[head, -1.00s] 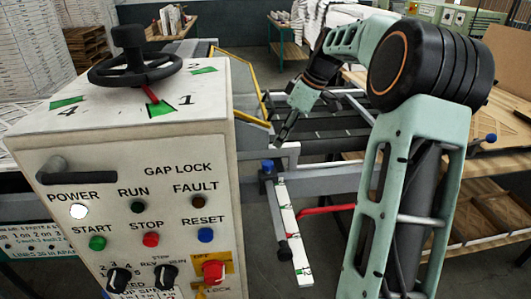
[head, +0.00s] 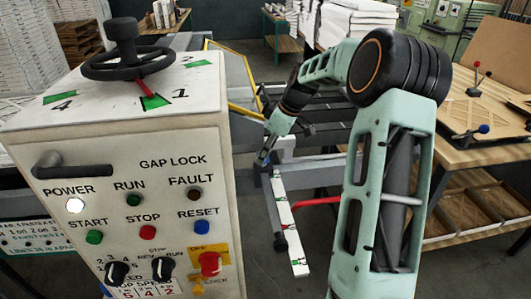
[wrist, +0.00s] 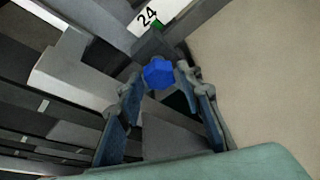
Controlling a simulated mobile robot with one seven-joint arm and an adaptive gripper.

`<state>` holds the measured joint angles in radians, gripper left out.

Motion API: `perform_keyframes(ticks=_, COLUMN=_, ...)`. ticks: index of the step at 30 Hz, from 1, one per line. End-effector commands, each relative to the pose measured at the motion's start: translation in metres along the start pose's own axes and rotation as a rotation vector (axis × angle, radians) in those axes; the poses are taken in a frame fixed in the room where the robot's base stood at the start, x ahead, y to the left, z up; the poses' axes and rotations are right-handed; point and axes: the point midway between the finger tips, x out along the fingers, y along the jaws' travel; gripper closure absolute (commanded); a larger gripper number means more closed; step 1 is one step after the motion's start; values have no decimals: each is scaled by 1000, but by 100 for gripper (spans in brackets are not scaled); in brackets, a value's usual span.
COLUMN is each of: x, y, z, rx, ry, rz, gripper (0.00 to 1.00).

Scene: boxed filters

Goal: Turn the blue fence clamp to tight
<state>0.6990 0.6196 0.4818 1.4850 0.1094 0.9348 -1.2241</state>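The blue fence clamp (wrist: 159,72) shows as a blue faceted knob on a dark block in the wrist view. My gripper (wrist: 160,78) is over it, with one finger on each side of the knob. The fingers stand apart, and I cannot tell whether either touches the knob. In the head view my gripper (head: 266,153) points down at the near end of the rail, beside the cabinet, and largely hides the clamp. The clamp's tight or loose marking cannot be read.
The white control cabinet (head: 130,140) with a black handwheel (head: 127,62) stands close at left. A white scale strip (head: 288,215) and a red bar (head: 315,202) lie below the clamp. A wooden workbench (head: 480,130) stands at right.

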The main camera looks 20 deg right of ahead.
Motion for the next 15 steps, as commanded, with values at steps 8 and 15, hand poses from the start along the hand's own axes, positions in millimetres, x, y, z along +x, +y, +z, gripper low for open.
perform_keyframes(ticks=8, x=0, y=0, z=0, rx=0, ry=0, rz=0, gripper=89)
perform_keyframes(ticks=15, x=0, y=0, z=0, rx=5, ry=0, rz=2, gripper=99)
